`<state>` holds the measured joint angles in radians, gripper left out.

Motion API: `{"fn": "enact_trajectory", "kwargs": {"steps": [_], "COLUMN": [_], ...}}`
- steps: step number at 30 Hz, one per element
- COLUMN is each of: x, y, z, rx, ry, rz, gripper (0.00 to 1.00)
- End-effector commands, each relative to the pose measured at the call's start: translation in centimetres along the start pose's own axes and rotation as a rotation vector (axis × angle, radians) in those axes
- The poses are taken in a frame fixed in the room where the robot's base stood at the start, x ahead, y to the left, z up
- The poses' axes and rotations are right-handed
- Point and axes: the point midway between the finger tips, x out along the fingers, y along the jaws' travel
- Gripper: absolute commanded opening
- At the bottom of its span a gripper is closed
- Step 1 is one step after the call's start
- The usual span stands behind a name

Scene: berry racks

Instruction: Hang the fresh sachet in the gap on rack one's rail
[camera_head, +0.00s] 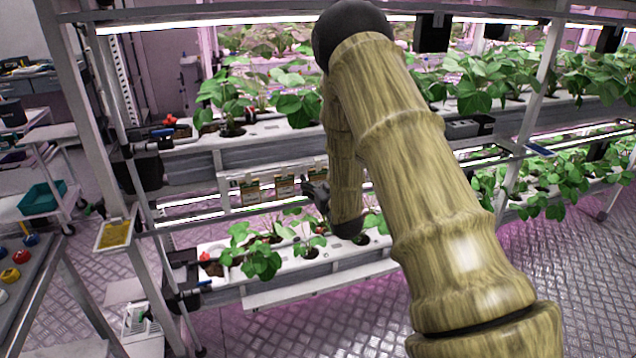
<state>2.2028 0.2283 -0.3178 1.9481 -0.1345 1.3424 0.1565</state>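The rack's rail (228,183) runs below the upper plant trough. Small sachets with white, green and orange faces hang in a row on it: a left one (250,192) and a middle one (284,185). Another orange and white patch shows at the right, close to my gripper; I cannot tell whether it hangs or is held. My dark gripper (316,192) is at the rail's height, at the right of the sachets, partly hidden by my wood-patterned arm. Its fingers are too small to read. The rail behind my arm is hidden, and I cannot make out the gap.
Strawberry plants fill the upper trough (262,130) and lower trough (290,270), close above and below the rail. A rack post (535,105) stands at the right. A yellow card (115,235) is on the left post. A table with coloured knobs (10,275) is at far left.

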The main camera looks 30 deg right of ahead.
Motion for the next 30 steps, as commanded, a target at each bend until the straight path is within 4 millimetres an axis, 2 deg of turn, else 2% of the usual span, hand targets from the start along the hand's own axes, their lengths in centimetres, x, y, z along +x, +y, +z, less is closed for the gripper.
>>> {"fn": "enact_trajectory", "kwargs": {"steps": [10,14,17,30], "x": [-0.1,-0.8,-2.1,-9.8], "y": [0.0,0.0,0.0,0.1], "z": [0.0,0.0,0.1,0.1], "rx": [0.000,0.000,0.000,0.001], "ry": [0.000,-0.001,-0.002,-0.002], "rz": [0.000,0.000,0.001,0.001], "gripper": [0.77,0.77,0.77,0.77]}}
